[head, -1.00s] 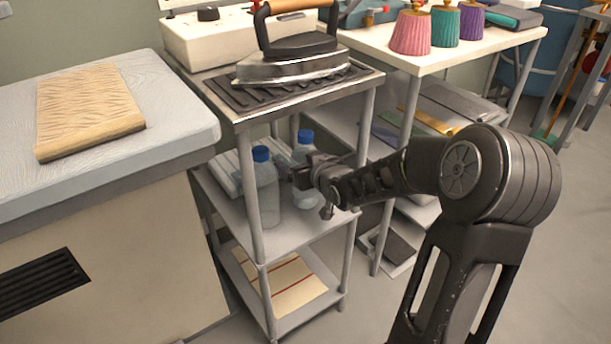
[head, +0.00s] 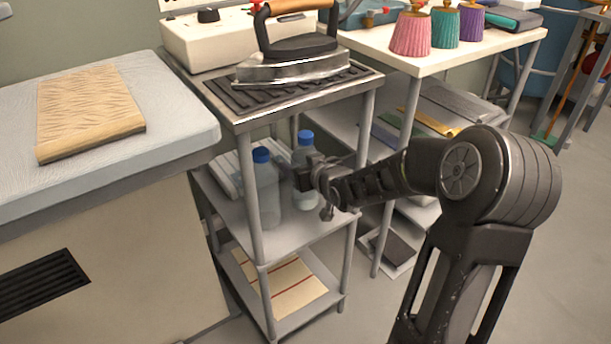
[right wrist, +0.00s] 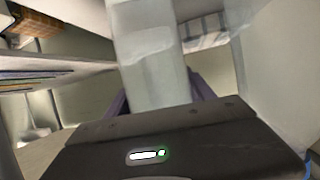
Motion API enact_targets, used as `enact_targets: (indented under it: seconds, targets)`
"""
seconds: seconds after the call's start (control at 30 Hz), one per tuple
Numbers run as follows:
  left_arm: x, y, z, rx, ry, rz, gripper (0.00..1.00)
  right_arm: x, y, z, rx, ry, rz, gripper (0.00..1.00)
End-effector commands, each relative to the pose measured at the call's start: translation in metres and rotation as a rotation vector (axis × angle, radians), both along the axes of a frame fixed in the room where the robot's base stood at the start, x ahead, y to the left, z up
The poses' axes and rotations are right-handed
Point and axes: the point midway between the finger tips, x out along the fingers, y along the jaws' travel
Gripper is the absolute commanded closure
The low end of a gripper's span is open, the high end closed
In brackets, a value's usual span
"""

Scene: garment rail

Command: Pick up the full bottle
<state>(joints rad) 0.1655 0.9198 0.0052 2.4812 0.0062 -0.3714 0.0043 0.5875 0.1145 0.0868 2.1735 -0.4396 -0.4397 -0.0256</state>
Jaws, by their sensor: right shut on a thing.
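Two clear bottles with blue caps stand on the middle shelf of the metal rack. The left bottle (head: 262,192) is nearer the front post, which covers part of it. The right bottle (head: 305,152) is behind and to the right, partly hidden by my right gripper (head: 303,178). My right gripper comes in from the right and is shut on this right bottle, around its middle. In the right wrist view the held bottle (right wrist: 152,65) is upright between the fingers, pale and translucent. My left gripper is out of view.
The rack's top shelf (head: 236,116) is close above the bottles and carries an iron (head: 295,62). Rack posts (head: 363,128) stand around them. A folded striped cloth (head: 285,290) lies on the lower shelf. An ironing surface (head: 175,115) is at left.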

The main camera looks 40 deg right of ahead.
Motion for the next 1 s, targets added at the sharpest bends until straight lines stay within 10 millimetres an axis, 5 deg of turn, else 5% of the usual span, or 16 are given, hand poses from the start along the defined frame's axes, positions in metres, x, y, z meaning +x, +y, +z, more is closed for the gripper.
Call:
enact_targets:
  seconds: [0.43,1.0]
  targets:
    - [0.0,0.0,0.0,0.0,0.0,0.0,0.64,0.0,0.0,0.0,0.0,0.0,0.0,1.0]
    - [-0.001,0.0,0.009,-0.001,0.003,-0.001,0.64,0.001,0.0,0.02,-0.003,-0.007,0.001,1.0]
